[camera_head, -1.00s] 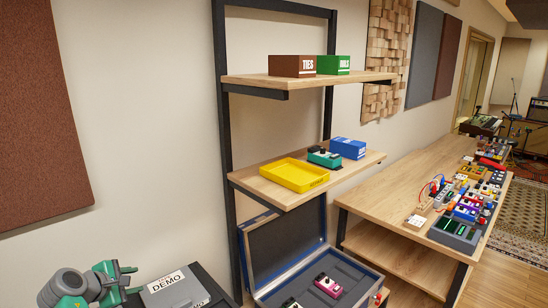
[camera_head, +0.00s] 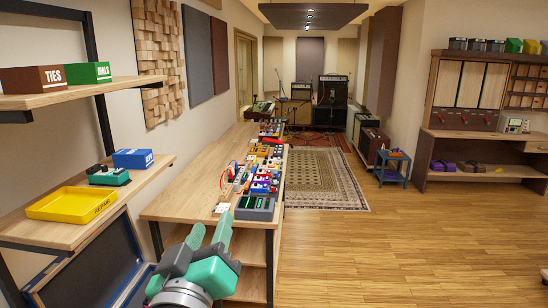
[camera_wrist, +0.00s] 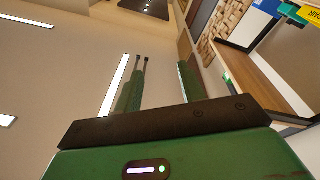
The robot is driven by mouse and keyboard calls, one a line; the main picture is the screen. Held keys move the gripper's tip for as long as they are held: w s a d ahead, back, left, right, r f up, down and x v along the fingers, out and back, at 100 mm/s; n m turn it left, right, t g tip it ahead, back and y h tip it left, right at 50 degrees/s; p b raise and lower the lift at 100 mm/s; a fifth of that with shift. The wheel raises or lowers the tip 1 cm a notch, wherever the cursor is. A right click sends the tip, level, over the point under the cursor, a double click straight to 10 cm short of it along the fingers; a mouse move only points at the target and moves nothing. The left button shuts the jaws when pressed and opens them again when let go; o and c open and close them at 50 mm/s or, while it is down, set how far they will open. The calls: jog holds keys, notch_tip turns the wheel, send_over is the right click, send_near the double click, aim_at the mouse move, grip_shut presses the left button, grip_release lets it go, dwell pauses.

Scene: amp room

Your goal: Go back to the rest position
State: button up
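My gripper (camera_head: 209,228) is raised at the bottom middle of the head view, in front of the long pedal table (camera_head: 190,195). Its two green fingers point up and stand apart, with nothing seen between them. In the wrist view my gripper (camera_wrist: 160,85) shows its fingers with a gap between them against the pale wall and ceiling.
At left, a shelf rack holds a yellow tray (camera_head: 72,204), a green pedal (camera_head: 108,176), a blue box (camera_head: 132,158), a brown box (camera_head: 33,78) and a green box (camera_head: 88,72). An open case (camera_head: 100,270) sits below. Wooden floor (camera_head: 400,240) is clear at right.

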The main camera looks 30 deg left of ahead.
jog(key=s+d+r+m+t+h, duration=0.2)
jog(key=d+r+m+h, duration=0.15)
jog(key=d, duration=0.65)
jog(key=s+d+r+m+t+h, duration=0.1)
jog(key=d+r+m+t+h, duration=0.2)
jog(key=d, duration=0.7)
jog(key=s+d+r+m+t+h, duration=0.2)
jog(key=d+r+m, duration=0.2)
jog(key=d, duration=0.5)
notch_tip(320, 180, up, 31)
jog(key=s+d+m+p, duration=0.1)
jog(key=d+p, duration=0.1)
jog(key=p, duration=2.9)
notch_tip(320, 180, down, 34)
jog(key=h+b, duration=0.1)
jog(key=b, duration=3.3)
jog(key=shift+d+t, duration=0.15)
jog(key=shift+t, duration=0.15)
